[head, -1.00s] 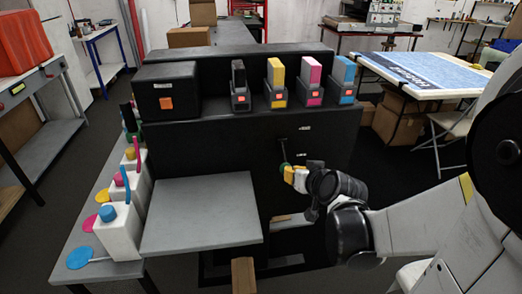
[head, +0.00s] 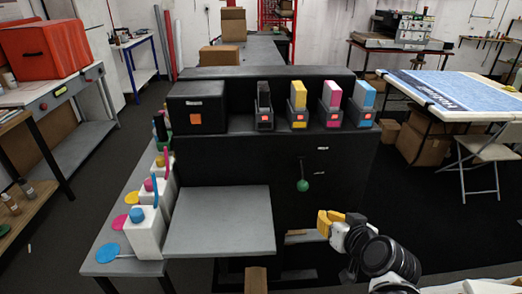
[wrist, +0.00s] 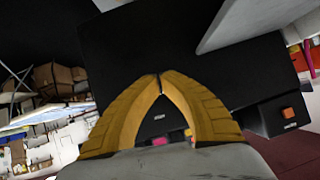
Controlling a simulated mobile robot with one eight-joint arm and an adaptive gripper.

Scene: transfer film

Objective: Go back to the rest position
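My gripper (head: 326,222) is in front of the black printer (head: 345,160), low and to the right of the grey shelf (head: 220,215). In the wrist view its two yellow fingers (wrist: 160,78) meet at the tips, with nothing seen between them. A green knob (head: 303,186) on a short dark stem hangs on the printer's front, up and left of my gripper and apart from it.
Black, yellow, magenta and blue cartridges stand in holders (head: 298,120) on the printer. White ink bottles (head: 146,232) line a grey side bench (head: 100,260) at left. A table with a blue banner (head: 460,90) and a folding chair (head: 487,155) stand at right. Dark floor lies between.

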